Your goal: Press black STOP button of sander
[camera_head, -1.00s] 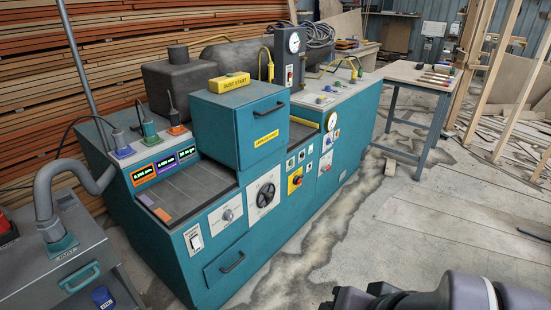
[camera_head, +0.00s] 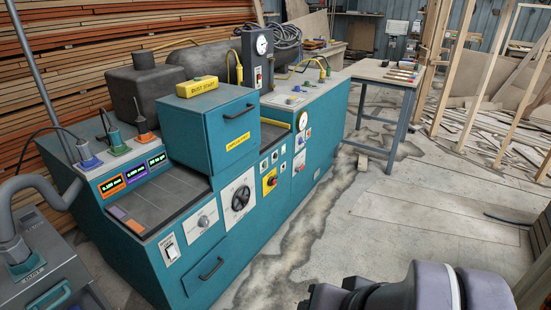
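The sander appears to be the large teal machine (camera_head: 262,201), with its long front turned toward the right. Its front carries a yellow panel with a red knob (camera_head: 270,181), a dark round handwheel (camera_head: 240,198), a white rocker switch (camera_head: 171,251) and several small buttons (camera_head: 274,157). A dark column with a gauge has a small button plate (camera_head: 258,77). The lettering is too small to read, so I cannot tell which button is the black STOP. The dark end of my arm, perhaps my gripper (camera_head: 325,297), shows at the bottom edge, apart from the machine; its fingers are unclear.
A grey machine with a hose (camera_head: 45,278) stands at lower left. A workbench with tools (camera_head: 376,73) is at the back right. Stacked boards (camera_head: 60,60) line the left wall; timber frames and scraps are at right. Open concrete floor (camera_head: 400,215) lies right of the sander.

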